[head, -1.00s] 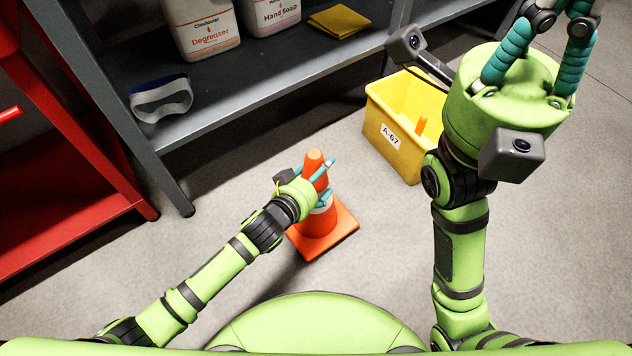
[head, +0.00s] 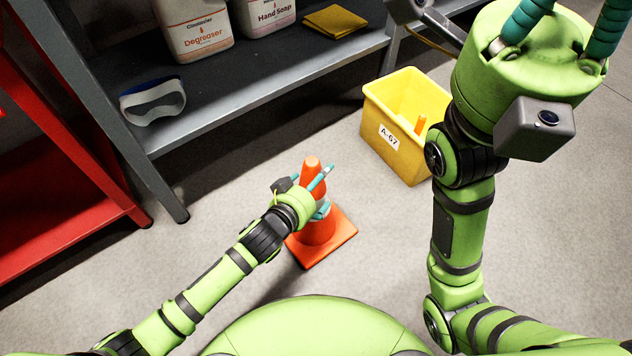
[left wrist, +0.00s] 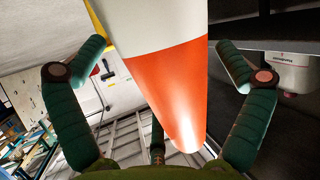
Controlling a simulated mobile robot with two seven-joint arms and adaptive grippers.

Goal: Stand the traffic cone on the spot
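The orange traffic cone (head: 318,232), with a square orange base and a white band, appears upright on the grey floor, centre of the head view. My left gripper (head: 324,190) is at its upper part, fingers on both sides. In the left wrist view the cone (left wrist: 170,85) fills the middle, between the spread fingers (left wrist: 163,50), with narrow gaps beside the fingertips. It appears open around the cone; a third finger is partly hidden. My right gripper (head: 565,18) is raised at the upper right, its visible fingers apart and tips cut off. I cannot make out a marked spot.
A yellow bin (head: 396,150) labelled A-67, with a small orange thing inside, stands right of the cone. A grey shelf (head: 240,95) with bottles, goggles (head: 153,102) and a yellow cloth (head: 335,21) is behind. A red rack (head: 70,215) stands left. Floor between is clear.

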